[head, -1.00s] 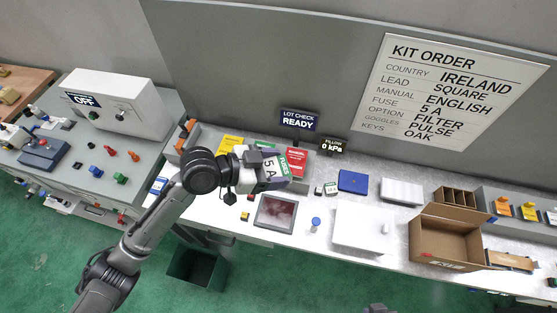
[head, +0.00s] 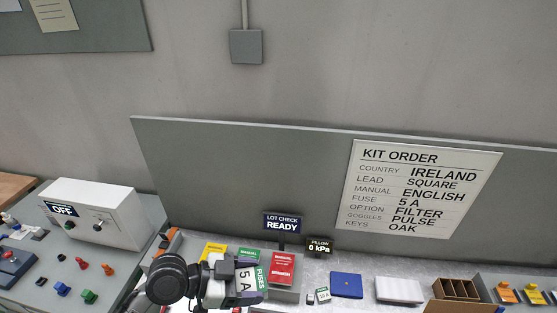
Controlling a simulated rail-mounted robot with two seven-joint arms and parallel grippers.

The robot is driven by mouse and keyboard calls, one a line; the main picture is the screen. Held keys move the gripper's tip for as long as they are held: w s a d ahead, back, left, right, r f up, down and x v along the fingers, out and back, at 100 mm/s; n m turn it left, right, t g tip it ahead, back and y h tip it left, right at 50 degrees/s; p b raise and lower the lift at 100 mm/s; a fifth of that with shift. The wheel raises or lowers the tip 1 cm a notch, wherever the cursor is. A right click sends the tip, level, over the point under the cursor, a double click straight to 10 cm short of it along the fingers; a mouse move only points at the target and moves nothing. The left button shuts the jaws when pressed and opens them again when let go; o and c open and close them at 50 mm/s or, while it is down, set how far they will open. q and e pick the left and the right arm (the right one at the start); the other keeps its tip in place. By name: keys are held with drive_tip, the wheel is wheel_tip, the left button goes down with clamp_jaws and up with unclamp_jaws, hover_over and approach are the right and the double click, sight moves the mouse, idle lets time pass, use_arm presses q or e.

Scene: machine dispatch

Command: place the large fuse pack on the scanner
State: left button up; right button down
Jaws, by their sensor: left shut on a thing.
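The large fuse pack (head: 247,286) is a white and green box marked "5 A" and "FUSES". My left gripper (head: 228,281) is shut on it and holds it at the bottom of the picture, in front of the manuals. The fingers are partly hidden by the wrist and the pack. The scanner surface is below the picture's lower edge. The LOT CHECK display (head: 283,223) behind the bench reads "READY". My right gripper is not in view.
Yellow (head: 213,250) and red (head: 282,268) manuals stand in a grey holder behind the pack. A small white-green box (head: 323,294), a blue case (head: 346,285) and a white box (head: 399,290) lie to the right.

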sight(240, 276)
use_arm(q)
drive_tip(key=shift+n+t, duration=0.5)
drive_tip(key=shift+t, duration=0.1)
drive_tip(key=a+r, duration=0.1)
drive_tip(key=w+a+r, duration=0.1)
drive_tip(key=r, duration=0.1)
drive_tip(key=shift+a+r, duration=0.15)
drive_tip(key=shift+r, duration=0.05)
drive_tip(key=s+a+f+n+t+y, duration=0.1)
drive_tip(key=a+n+t, duration=0.1)
drive_tip(key=a, duration=0.3)
drive_tip(key=s+a+f+n+t+y, duration=0.1)
drive_tip(key=s+a+f+n, duration=0.1)
drive_tip(key=a, duration=0.4)
wheel_tip(240, 276, down, 5)
drive_tip(key=s, duration=0.2)
drive_tip(key=w+d+f+t+y+b, duration=0.1)
drive_tip(key=w+f+b, duration=0.2)
drive_tip(key=f+b, duration=0.9)
drive_tip(key=w+d+f+t+b, duration=0.1)
drive_tip(key=w+d+f+b, duration=0.1)
drive_tip(key=f+b, duration=1)
drive_tip(key=w+a+f+n+t+y+p, duration=0.1)
drive_tip(key=w+a+f+n+t+y, duration=0.3)
drive_tip(key=w+a+f+n+y, duration=0.3)
drive_tip(key=shift+w+a+f+n+y, duration=0.2)
drive_tip(key=shift+w+f+n+y, duration=0.3)
drive_tip(key=shift+n, duration=0.4)
